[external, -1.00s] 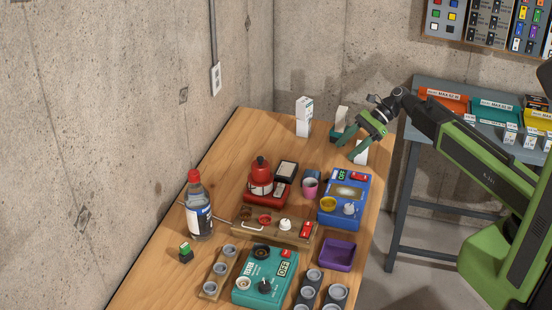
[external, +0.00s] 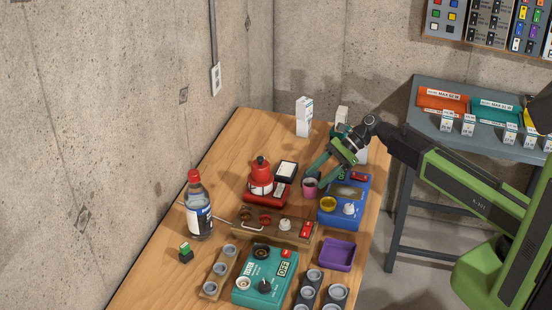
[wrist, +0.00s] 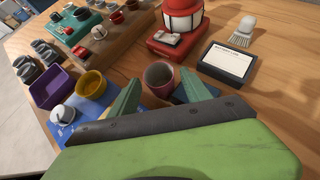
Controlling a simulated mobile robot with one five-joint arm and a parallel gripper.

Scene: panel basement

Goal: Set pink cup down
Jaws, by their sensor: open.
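The pink cup (external: 310,188) stands upright on the wooden table, just left of the blue device (external: 334,212). In the wrist view the pink cup (wrist: 158,79) shows its open rim, ahead of and between my two green fingers. My gripper (external: 313,175) is open and low over the cup. In the wrist view my gripper (wrist: 163,92) has one finger to each side of the cup, with gaps visible. Whether either finger touches the cup cannot be told.
A yellow cup (external: 328,203) sits on the blue device. A red lantern-like object (external: 260,178) and a dark card box (wrist: 228,62) stand close by. A purple tray (external: 338,254), a wooden rack (external: 272,232) and a teal tester (external: 265,276) lie nearer. Bare table shows at the left.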

